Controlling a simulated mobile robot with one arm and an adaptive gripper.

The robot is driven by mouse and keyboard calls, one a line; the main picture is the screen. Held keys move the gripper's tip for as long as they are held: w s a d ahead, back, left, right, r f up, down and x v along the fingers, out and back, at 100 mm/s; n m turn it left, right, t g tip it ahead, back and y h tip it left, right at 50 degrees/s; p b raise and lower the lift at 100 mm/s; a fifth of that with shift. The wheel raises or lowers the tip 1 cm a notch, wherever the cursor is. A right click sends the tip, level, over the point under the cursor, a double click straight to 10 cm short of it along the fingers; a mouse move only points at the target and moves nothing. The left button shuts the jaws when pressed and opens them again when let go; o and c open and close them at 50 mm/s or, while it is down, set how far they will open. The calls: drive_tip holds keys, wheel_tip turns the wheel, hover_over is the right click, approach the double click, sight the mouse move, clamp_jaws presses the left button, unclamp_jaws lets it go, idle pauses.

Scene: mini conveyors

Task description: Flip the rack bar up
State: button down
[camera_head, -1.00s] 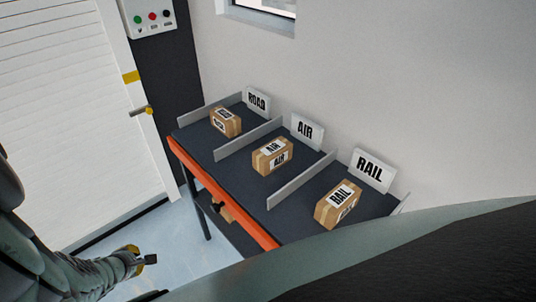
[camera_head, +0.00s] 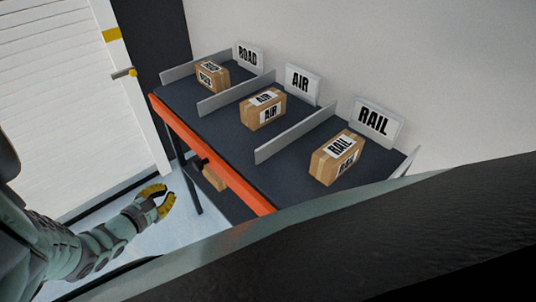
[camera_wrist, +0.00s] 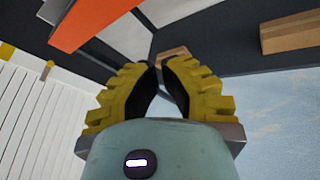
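The rack bar is most likely the long orange bar (camera_head: 212,156) along the front edge of the dark table; whether it hinges is not clear from here. It also shows at the top left of the wrist view (camera_wrist: 92,24). My gripper (camera_head: 170,195) is left of the table and below the bar, apart from it. Its yellow fingers look partly open, with a narrow gap between the tips in the wrist view (camera_wrist: 159,66). Nothing is held between them.
The table's lanes are split by grey dividers (camera_head: 296,133) and hold ROAD (camera_head: 212,76), AIR (camera_head: 263,109) and RAIL (camera_head: 336,158) boxes. A brown box (camera_head: 214,179) sits below the table. A white door (camera_head: 70,110) stands left. Bare pale floor lies around the gripper.

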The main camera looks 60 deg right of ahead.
sight(204, 161)
drive_tip(key=f+b+x, duration=0.1)
drive_tip(key=b+x, duration=0.5)
drive_tip(key=x, duration=0.4)
drive_tip(key=r+p, duration=0.1)
drive_tip(key=s+r+p, duration=0.1)
drive_tip(key=r+p, duration=0.1)
drive_tip(key=s+r+p, duration=0.1)
drive_tip(key=shift+r, duration=0.25)
drive_tip(key=shift+w, duration=0.1)
wheel_tip(204, 161, up, 8)
drive_tip(key=p, duration=0.8)
drive_tip(key=shift+f, duration=0.2)
